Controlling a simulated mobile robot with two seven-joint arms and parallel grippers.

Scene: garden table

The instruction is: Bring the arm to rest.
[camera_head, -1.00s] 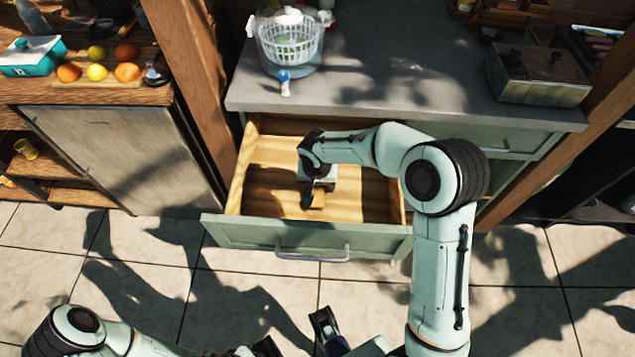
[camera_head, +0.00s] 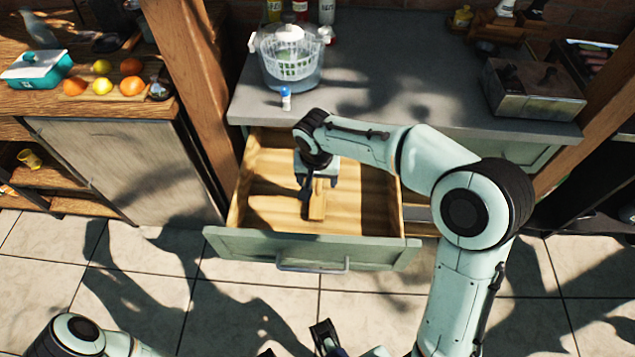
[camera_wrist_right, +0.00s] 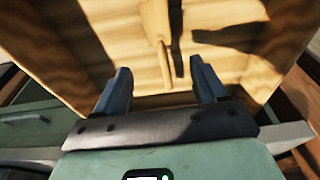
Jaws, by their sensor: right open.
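My right gripper (camera_head: 312,205) points down over the open drawer (camera_head: 225,240) in the head view. In the right wrist view my right gripper (camera_wrist_right: 160,72) has its two fingers wide apart with nothing held between them. A wooden utensil with a narrow handle (camera_head: 318,200) lies in the drawer below the gripper. It also shows in the right wrist view (camera_wrist_right: 156,22), its handle in line with the gap between the fingers. Part of my left gripper (camera_head: 325,335) shows at the bottom edge of the head view; the rest is cut off.
The grey counter (camera_head: 400,90) stands behind the drawer. It carries a clear bowl with a white basket (camera_head: 290,60), a small blue-capped bottle (camera_head: 286,98) and a metal box (camera_head: 535,90). The tiled floor ahead is clear.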

